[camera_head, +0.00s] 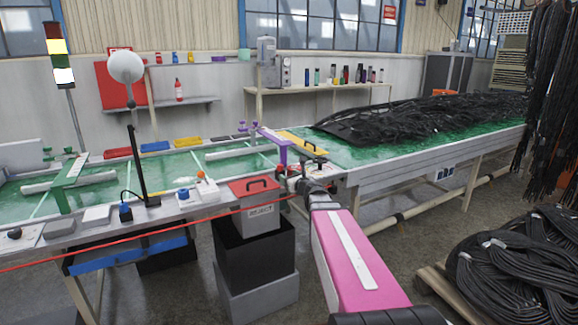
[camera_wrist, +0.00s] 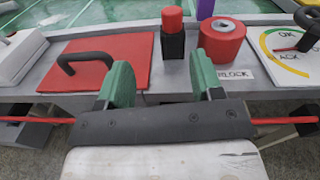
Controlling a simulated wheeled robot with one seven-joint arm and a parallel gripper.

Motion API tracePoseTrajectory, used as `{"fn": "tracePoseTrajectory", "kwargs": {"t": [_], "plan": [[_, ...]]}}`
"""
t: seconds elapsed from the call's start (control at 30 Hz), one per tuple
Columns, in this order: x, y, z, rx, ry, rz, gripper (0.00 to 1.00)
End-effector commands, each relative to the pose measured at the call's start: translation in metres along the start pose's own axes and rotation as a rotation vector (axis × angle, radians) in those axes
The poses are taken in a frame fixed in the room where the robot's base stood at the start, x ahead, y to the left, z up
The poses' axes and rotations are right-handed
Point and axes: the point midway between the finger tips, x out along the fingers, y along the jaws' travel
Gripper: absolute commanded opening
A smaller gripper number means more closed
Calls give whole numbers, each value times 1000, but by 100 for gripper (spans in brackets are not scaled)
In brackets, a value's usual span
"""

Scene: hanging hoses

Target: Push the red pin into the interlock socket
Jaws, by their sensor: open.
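In the wrist view, a red-capped pin (camera_wrist: 172,19) stands upright on a square black body (camera_wrist: 173,43). A red cylinder with a dark hole in its top (camera_wrist: 222,40) stands just to its right, above a partly hidden label ending in "LOCK" (camera_wrist: 235,75). I cannot tell for certain which part is the socket. My gripper (camera_wrist: 163,72) is open, its two green fingers apart and pointing toward these parts, with nothing seen held between them. In the head view, my gripper (camera_head: 310,186) is at the table's front edge; the pin is too small to make out there.
A red lid with a black handle (camera_wrist: 85,64) lies left of the fingers, on the reject bin (camera_head: 255,200). A dial plate (camera_wrist: 290,50) stands at the right. A red cord (camera_head: 130,245) crosses in front of the table. Black hoses (camera_head: 430,115) cover the table's far right.

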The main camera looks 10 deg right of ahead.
Motion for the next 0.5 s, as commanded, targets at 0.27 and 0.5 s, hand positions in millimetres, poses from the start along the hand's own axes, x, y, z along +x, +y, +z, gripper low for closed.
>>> {"fn": "tracePoseTrajectory", "kwargs": {"t": [0.27, 0.5], "plan": [[15, -12, 6, 91, -23, -36, 60], [51, -12, 7, 88, -23, -33, 60]]}}
